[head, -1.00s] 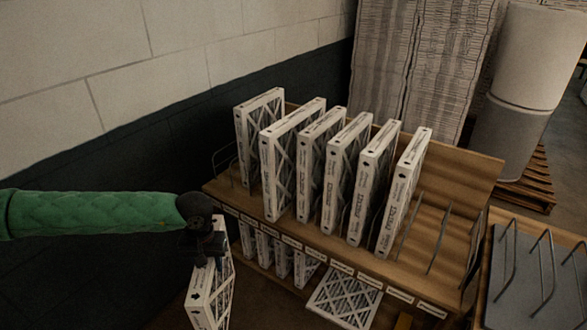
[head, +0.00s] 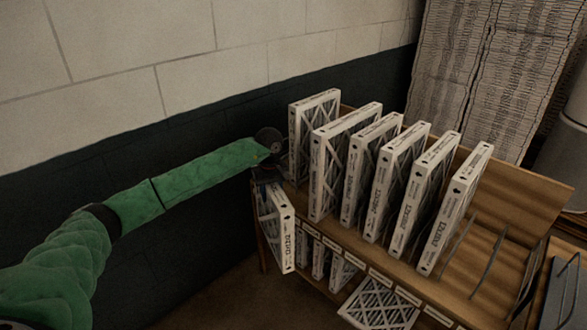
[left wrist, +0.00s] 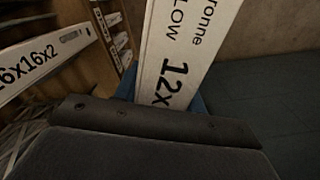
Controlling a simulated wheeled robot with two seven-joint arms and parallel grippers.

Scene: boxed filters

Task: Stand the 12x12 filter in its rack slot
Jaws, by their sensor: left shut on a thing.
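My left gripper (head: 266,176) is shut on the top of a white-edged filter (head: 283,232), which hangs upright below it. In the left wrist view this filter (left wrist: 185,45) shows print beginning "12x", the rest hidden by my gripper. The held filter is in front of the left end of the wooden rack (head: 393,263), beside its upper shelf edge. Whether it touches the rack cannot be told. Several filters stand upright in the upper shelf, the leftmost (head: 316,125) just right of my gripper. My right gripper is not in view.
Wire dividers (head: 487,262) mark empty slots at the shelf's right. Smaller filters stand on the lower level, and one filter (head: 378,304) lies flat there. A filter marked 16x16x2 (left wrist: 45,65) shows in the left wrist view. A wall (head: 150,215) runs close behind my left arm.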

